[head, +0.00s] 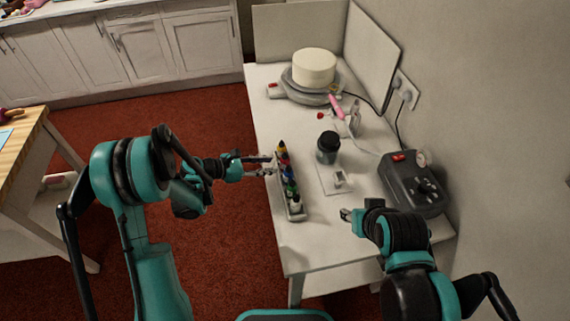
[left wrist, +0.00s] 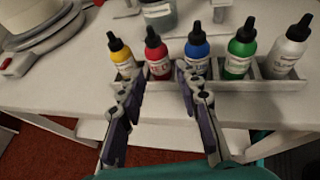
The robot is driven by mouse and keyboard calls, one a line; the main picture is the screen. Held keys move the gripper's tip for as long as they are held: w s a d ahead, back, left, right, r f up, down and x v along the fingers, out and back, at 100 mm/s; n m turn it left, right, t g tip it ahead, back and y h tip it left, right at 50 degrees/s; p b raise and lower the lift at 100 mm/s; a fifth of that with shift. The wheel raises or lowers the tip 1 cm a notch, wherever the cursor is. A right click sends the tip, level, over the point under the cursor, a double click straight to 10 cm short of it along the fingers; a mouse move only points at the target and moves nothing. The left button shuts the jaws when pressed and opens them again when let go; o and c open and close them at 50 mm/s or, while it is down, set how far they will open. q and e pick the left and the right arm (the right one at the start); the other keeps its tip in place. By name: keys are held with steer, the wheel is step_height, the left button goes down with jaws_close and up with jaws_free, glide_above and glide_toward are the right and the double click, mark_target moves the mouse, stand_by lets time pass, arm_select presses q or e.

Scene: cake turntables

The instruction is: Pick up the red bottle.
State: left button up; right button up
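The red bottle (left wrist: 157,56) stands upright in a tray (left wrist: 258,84), between the yellow bottle (left wrist: 122,53) and the blue bottle (left wrist: 197,50), with a black nozzle cap. In the head view the red bottle (head: 284,160) is small, near the far end of the bottle row. My left gripper (head: 271,166) is open at the left edge of the table, its fingers pointing at the row. In the left wrist view the left gripper (left wrist: 155,88) has its fingers apart, short of the red and blue bottles, holding nothing. My right gripper (head: 345,214) is over the table's near right part; its fingers are too small to judge.
A green bottle (left wrist: 240,50) and a white bottle (left wrist: 288,48) fill the tray's other end. A dark-lidded jar (head: 328,147) stands right of the tray. A grey machine (head: 413,184) sits by the wall. A turntable (head: 305,91) with a white cake (head: 314,67) is at the back.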

arm_select(q)
steer(key=b+x, duration=0.1)
steer(key=x, duration=0.4)
steer(key=shift+w+r+b, duration=0.1)
steer(key=shift+b, duration=0.25)
steer(key=shift+a, duration=0.1)
steer(key=shift+c, duration=0.7)
steer(key=c, duration=0.3)
steer(key=shift+r, duration=0.1)
steer(key=shift+r+p, duration=0.3)
steer(key=shift+r, duration=0.15)
steer(key=r, duration=0.1)
steer(key=r+p, duration=0.2)
steer(key=shift+d+r, duration=0.3)
steer(key=shift+r, duration=0.1)
steer(key=s+d+r+p, duration=0.3)
steer(key=d+r, duration=0.3)
steer(key=d, duration=0.4)
steer(key=shift+s+d, duration=0.25)
steer(key=shift+s, duration=0.15)
